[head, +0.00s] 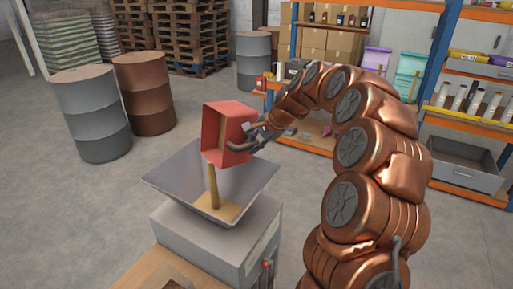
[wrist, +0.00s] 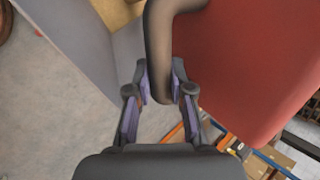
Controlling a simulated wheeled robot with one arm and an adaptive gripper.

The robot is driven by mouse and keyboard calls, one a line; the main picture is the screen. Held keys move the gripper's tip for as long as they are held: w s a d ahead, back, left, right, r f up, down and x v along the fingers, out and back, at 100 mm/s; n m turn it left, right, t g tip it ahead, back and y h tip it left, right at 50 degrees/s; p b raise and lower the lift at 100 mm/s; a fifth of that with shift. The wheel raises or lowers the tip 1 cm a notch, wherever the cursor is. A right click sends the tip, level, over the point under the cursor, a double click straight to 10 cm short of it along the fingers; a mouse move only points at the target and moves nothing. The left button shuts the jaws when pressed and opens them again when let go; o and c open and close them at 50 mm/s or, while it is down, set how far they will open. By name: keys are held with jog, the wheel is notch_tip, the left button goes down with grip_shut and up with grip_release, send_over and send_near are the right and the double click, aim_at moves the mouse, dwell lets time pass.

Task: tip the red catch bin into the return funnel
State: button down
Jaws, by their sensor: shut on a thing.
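The red catch bin (head: 226,131) is held tilted on its side above the return funnel (head: 180,188) in the head view. A tan stream (head: 213,187) runs from the bin's opening down into the funnel, where tan material (head: 222,210) lies at the bottom. My gripper (head: 254,138) is at the right side of the bin, shut on its handle. In the wrist view, my gripper's fingers (wrist: 162,88) close around the dark curved handle (wrist: 160,45), and the red bin wall (wrist: 250,55) fills the upper right. The bin's inside is only partly visible.
The funnel sits on a grey box-shaped machine (head: 225,240). A grey drum (head: 91,112) and a brown drum (head: 144,92) stand on the floor at left. An orange and blue shelf rack (head: 440,55) stands at right. Open floor lies left of the machine.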

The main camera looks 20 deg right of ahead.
aim_at(243, 145)
jog(key=shift+s+a+n+h+b, duration=0.3)
jog(key=shift+a+h+b, duration=0.1)
jog(key=shift+a+h, duration=0.45)
jog(key=shift+s+a+r+n+t+h+b, duration=0.25)
jog(key=shift+a+r+t+h, duration=0.1)
jog(key=shift+a+r+h, duration=0.3)
jog(key=shift+s+a+r+n+t+h+b, duration=0.1)
jog(key=shift+a+r+n+t+h+b, duration=0.25)
jog(key=shift+a+h, duration=0.3)
jog(key=shift+s+a+r+n+t+h+b, duration=0.15)
jog(key=shift+s+a+r+t+h+b, duration=0.1)
jog(key=shift+a+h+b, duration=0.4)
jog(key=shift+s+a+r+n+t+h+b, duration=0.15)
jog(key=shift+a+r+h+b, duration=0.05)
jog(key=shift+a+h+b, duration=0.4)
jog(key=shift+s+a+h+b, duration=0.15)
jog(key=shift+a+h+b, duration=0.3)
jog(key=shift+b, duration=0.15)
jog(key=shift+s+a+r+n+t+h+b, duration=0.2)
jog(key=shift+a+r+n+t+h+b, duration=0.15)
jog(key=shift+a+b, duration=0.4)
jog(key=shift+d, duration=0.1)
